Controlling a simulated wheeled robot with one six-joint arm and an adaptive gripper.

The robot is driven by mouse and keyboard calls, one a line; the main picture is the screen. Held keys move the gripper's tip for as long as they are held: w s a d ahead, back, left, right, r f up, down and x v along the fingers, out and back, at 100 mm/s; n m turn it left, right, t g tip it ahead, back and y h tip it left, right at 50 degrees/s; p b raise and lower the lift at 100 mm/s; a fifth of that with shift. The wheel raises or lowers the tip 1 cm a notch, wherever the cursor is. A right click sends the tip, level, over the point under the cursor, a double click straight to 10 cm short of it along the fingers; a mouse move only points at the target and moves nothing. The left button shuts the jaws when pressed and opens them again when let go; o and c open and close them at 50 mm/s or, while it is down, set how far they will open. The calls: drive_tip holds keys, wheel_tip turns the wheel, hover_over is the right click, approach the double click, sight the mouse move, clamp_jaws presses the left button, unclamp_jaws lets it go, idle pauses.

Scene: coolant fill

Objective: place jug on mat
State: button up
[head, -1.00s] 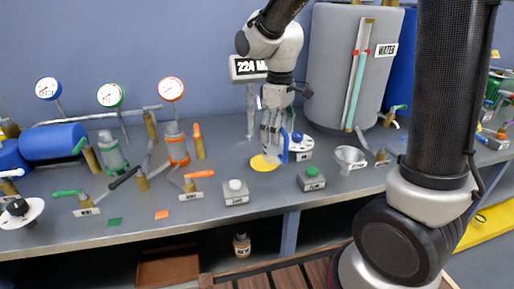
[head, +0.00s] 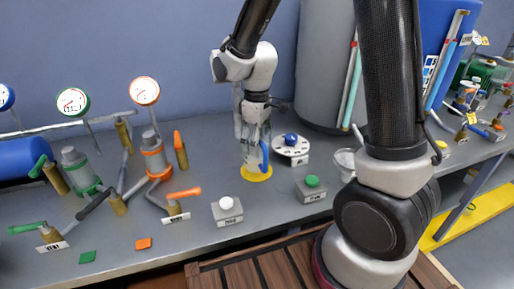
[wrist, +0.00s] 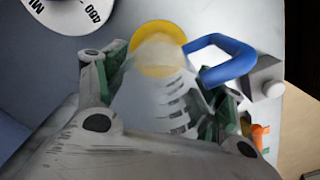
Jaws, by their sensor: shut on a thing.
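The clear jug (head: 254,159) with a blue handle (head: 265,156) is upright in my gripper (head: 253,141). The yellow round mat (head: 258,176) lies on the grey bench, and the jug's lower end is over it in the head view. In the wrist view, my gripper (wrist: 165,95) is shut around the clear jug (wrist: 155,95), with the blue handle (wrist: 226,62) to the right. The jug's far end overlaps the yellow mat (wrist: 150,27) there. I cannot tell whether the jug's base touches the mat.
A white dial with a blue knob (head: 291,146) stands just right of the jug. A white-button box (head: 227,211) and a green-button box (head: 312,189) stand nearer the bench front. Valves with orange handles (head: 184,193) are to the left.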

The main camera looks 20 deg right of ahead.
drive_tip(key=shift+f, duration=0.95)
drive_tip(key=o, duration=1.5)
drive_tip(key=shift+f, duration=0.1)
